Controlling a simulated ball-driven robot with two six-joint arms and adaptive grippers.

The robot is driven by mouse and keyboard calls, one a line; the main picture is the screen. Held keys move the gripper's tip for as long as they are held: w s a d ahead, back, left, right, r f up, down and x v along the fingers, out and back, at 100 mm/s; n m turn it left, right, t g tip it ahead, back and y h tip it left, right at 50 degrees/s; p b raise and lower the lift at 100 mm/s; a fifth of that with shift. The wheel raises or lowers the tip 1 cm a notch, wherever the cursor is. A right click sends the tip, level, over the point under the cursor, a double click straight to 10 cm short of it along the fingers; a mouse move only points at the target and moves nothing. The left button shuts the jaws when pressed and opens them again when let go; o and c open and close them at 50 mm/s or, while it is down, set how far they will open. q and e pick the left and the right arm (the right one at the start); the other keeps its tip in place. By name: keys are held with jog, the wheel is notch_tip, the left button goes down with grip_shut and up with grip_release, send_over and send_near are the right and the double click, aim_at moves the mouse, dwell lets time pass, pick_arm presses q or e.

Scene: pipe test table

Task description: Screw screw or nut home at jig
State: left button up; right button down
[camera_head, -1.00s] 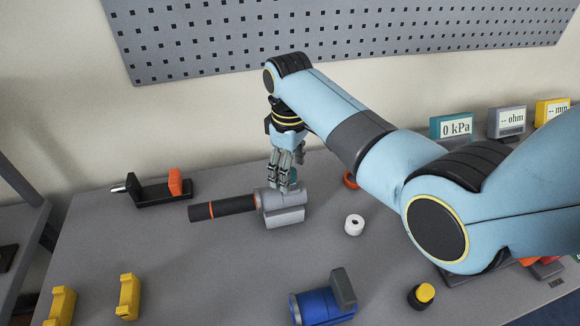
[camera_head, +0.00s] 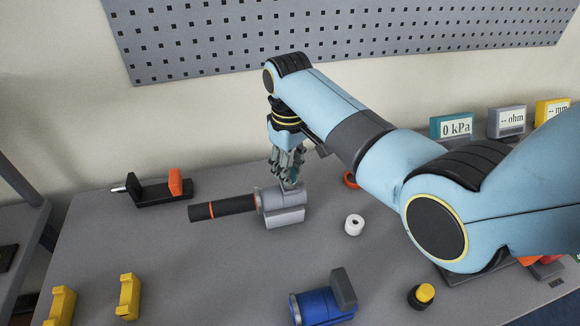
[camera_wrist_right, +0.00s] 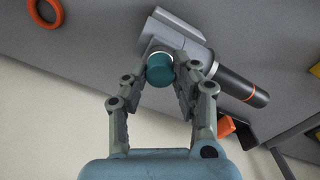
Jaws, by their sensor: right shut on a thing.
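The grey jig (camera_head: 284,217) stands on the table near the middle of the head view. A black pipe with orange rings (camera_head: 222,208) runs out of it to the left. My right gripper (camera_head: 289,183) points down over the jig's top, its fingers shut on a teal round cap or nut (camera_wrist_right: 160,70). In the wrist view the teal piece sits between the fingertips, right at the grey jig (camera_wrist_right: 180,40). Whether its thread is seated is hidden. My left gripper is not in view.
A white ring-shaped roll (camera_head: 354,225) and an orange ring (camera_head: 350,180) lie right of the jig. A black holder with an orange block (camera_head: 160,190) stands left. A blue clamp-like part (camera_head: 322,305), yellow brackets (camera_head: 129,297) and a yellow-topped black knob (camera_head: 422,296) are nearer the front.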

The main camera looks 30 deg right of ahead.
jog(key=shift+m, duration=1)
jog(key=m, duration=0.7)
jog(key=shift+m, duration=0.3)
jog(key=c, duration=1)
grip_release()
jog(key=shift+o, duration=0.2)
notch_tip(320, 180, up, 12)
